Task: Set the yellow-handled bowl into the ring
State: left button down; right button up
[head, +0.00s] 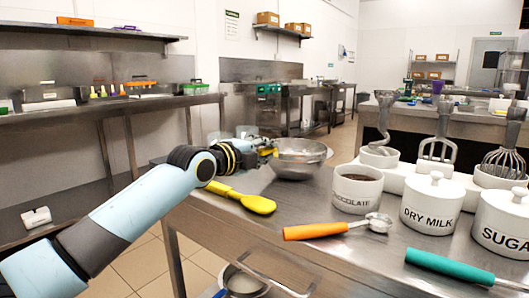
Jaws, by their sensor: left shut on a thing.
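A shiny metal bowl (298,165) is at the far side of the steel table, near its back edge. My left gripper (266,148) is at the bowl's left side, shut on its yellow handle, of which only a small bit shows. A thin round rim (329,153) shows just right of the bowl and may be the ring; most of it is hidden behind the bowl. I cannot tell whether the bowl rests on it or is held above. My right gripper is not in view.
On the steel table (290,205) lie a yellow spatula (250,202), an orange-handled scoop (325,230) and a teal-handled tool (450,268). White pots for chocolate (357,192), dry milk (431,208) and sugar (503,225) stand right. Mixing tools (438,140) stand behind them.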

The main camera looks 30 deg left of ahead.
pick_arm(q)
jog(key=shift+f, duration=0.4)
jog(key=c, duration=1.2)
grip_release()
jog(key=shift+f, duration=0.1)
jog(key=shift+s+a+r, duration=0.15)
jog(key=shift+s+r, duration=0.15)
jog(key=shift+s, duration=1.7)
jog(key=shift+s+a+r, duration=0.15)
jog(key=shift+s+r, duration=0.1)
jog(key=shift+s, duration=1.7)
jog(key=shift+s+a+r, duration=0.15)
jog(key=shift+s+r, duration=0.15)
jog(key=shift+s, duration=1.7)
